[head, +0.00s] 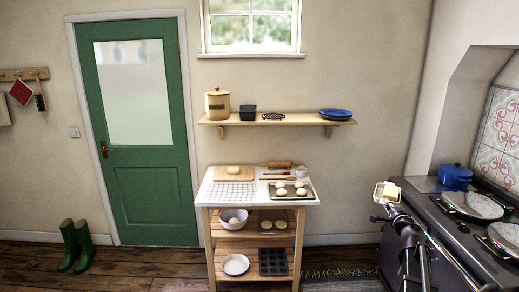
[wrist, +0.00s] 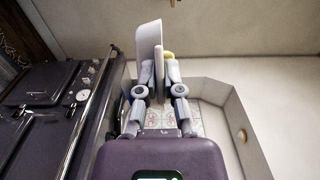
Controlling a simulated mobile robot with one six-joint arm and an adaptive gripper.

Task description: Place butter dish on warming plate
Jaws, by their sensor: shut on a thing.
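The butter dish (head: 390,196) is a small pale dish with yellow butter in it, at the right in the head view. My gripper (head: 384,203) is shut on it and holds it up by the front left corner of the range. In the wrist view my gripper (wrist: 159,75) has the pale dish (wrist: 150,50) between its fingers, with a bit of yellow showing beside it. The dark range (head: 428,205) stands at the right. I cannot tell which part of its top is the warming plate.
A blue pot (head: 455,175) stands at the back of the range, close to two round lids (head: 472,205). A wooden trolley (head: 260,205) with a baking tray and dough stands left of my arm. The floor between trolley and range is clear apart from a rug.

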